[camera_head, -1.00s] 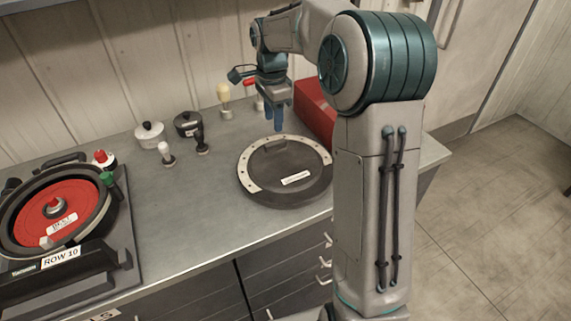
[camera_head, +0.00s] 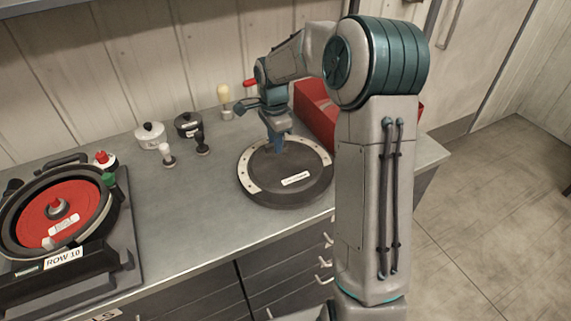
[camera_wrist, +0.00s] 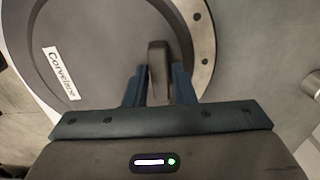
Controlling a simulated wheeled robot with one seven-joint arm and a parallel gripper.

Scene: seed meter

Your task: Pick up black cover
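The black cover (camera_head: 265,185) is a round dark disc with a white label and a pale, dotted arc along its rim, lying flat on the bench. It also shows in the wrist view (camera_wrist: 95,35), where a raised dark handle (camera_wrist: 158,65) stands on it. My gripper (camera_head: 277,147) is down at the far part of the cover. In the wrist view its two blue fingers (camera_wrist: 158,85) stand on either side of the handle, with a narrow gap seeming to show beside it. Contact with the handle is hard to make out. The fingertips are near the cover's surface.
A red open bin (camera_head: 318,112) stands behind the cover at right, close to my arm. A white pot (camera_head: 150,137), a black pot (camera_head: 187,124) and small-handled tools (camera_head: 202,143) stand at left. The red-disc seed meter (camera_head: 50,215) is far left.

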